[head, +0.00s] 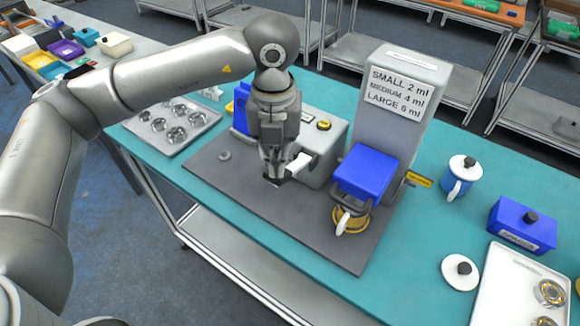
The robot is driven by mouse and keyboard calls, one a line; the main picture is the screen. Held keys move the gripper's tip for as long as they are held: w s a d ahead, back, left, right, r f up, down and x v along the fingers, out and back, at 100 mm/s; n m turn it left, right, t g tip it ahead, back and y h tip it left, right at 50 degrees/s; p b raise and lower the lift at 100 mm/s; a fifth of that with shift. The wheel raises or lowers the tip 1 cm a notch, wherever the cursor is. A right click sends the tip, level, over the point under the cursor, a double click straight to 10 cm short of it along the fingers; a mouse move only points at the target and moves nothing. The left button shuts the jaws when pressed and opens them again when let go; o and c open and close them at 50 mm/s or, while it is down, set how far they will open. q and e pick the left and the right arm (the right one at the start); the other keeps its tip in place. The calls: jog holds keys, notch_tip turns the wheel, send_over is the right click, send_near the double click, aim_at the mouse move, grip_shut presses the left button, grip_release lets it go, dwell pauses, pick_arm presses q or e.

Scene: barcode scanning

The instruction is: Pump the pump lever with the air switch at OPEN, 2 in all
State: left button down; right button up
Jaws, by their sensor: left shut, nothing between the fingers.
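My left gripper (273,178) points down over the dark mat, its fingers shut and empty. It is just left of a white lever-like handle (303,163) on the front of a grey box (322,145); I cannot tell whether they touch. The box has a yellow-and-black knob (324,124) on top. I cannot tell which part is the air switch or read its position. To the right stands a grey tower (408,80) with a dose sign (396,93) and a blue block (367,172). A gold cup (352,220) with a white handle sits under the block. My right gripper is not in view.
A tray of metal cups (165,128) lies behind left. A white-blue lidded mug (460,176), a blue box (522,226), a white lid (460,271) and a white tray (505,290) are on the right. The mat's front (300,233) is clear.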

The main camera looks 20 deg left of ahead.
pick_arm(q)
jog(key=shift+s+f+b, duration=0.1)
jog(key=shift+f+b, duration=3.1)
jog(key=shift+f, duration=0.5)
jog(key=shift+r, duration=0.1)
jog(key=shift+r+p, duration=2.3)
jog(key=shift+r, duration=1.85)
